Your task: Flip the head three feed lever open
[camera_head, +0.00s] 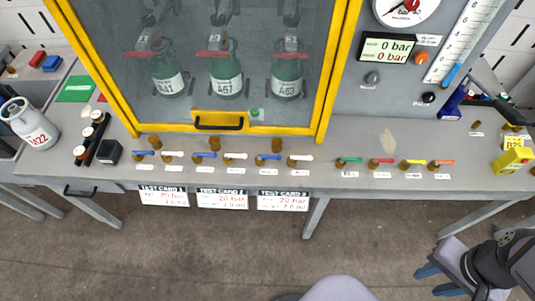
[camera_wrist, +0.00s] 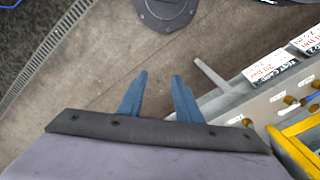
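A row of small levers with brass bodies runs along the bench front in the head view. Above the third test card (camera_head: 283,201) are a blue lever (camera_head: 268,157) and a white lever (camera_head: 300,158); both handles lie about sideways. Their small labels are too small to read, so I cannot tell which is the feed lever. Behind the yellow-framed window, the third bottle (camera_head: 287,79), tagged A63, hangs at the right. My gripper (camera_head: 436,280) is at the lower right, away from the bench levers. In the wrist view my gripper (camera_wrist: 159,97) is open and empty over the floor.
More blue and white levers stand left, and green (camera_head: 349,160), red, yellow and orange (camera_head: 442,162) levers right. The yellow window frame (camera_head: 323,100) rises behind. Floor before the bench is clear.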

